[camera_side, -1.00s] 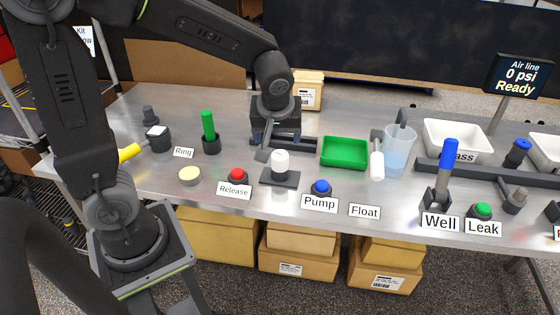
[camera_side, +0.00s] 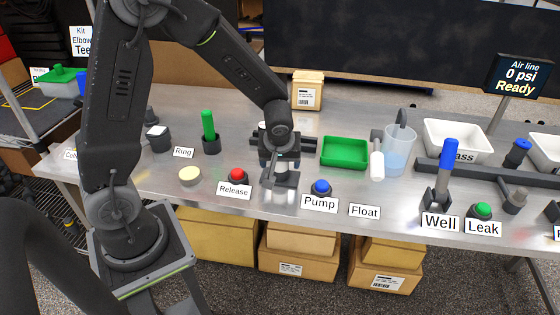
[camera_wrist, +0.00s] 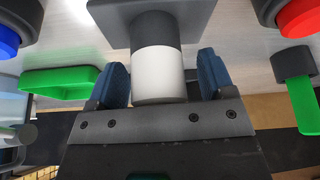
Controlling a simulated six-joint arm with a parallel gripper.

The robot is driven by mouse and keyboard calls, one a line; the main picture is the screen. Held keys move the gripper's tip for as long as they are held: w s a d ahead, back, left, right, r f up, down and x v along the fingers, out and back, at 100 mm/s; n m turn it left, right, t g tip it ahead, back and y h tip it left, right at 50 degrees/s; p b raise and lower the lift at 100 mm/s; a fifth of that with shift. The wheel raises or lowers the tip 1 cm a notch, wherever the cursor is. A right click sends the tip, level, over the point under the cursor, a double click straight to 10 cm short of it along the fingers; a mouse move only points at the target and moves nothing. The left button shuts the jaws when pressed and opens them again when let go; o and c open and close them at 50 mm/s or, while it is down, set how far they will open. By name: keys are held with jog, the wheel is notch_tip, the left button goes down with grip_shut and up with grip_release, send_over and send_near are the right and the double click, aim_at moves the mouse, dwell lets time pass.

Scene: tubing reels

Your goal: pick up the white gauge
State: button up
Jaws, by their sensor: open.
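The white gauge (camera_wrist: 158,72) is a white cylinder on a dark grey stem and a square dark base (camera_wrist: 190,18). It stands between the two blue-grey fingers of my gripper (camera_wrist: 162,62) in the wrist view, with a gap visible on each side. My gripper is open and around the white part, not closed on it. In the side view my gripper (camera_side: 279,168) is over the dark base (camera_side: 288,181) and hides most or all of the white part.
A red Release button (camera_side: 237,175) is just left of the gauge, and a blue Pump button (camera_side: 320,187) just right. A green tray (camera_side: 345,152) lies behind to the right. A green-handled peg (camera_side: 209,125) stands left. A white Float handle (camera_side: 377,165) is further right.

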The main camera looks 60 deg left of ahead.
jog(key=c, duration=1.1)
jog(key=shift+r, duration=0.45)
jog(key=r, duration=0.3)
jog(key=shift+s+a+r, duration=0.15)
jog(key=shift+a+r, duration=0.1)
jog(key=shift+r, duration=0.15)
jog(key=s+a+r, duration=0.6)
jog(key=a, duration=0.3)
jog(key=shift+s+r, duration=0.2)
jog(key=shift+s, duration=0.15)
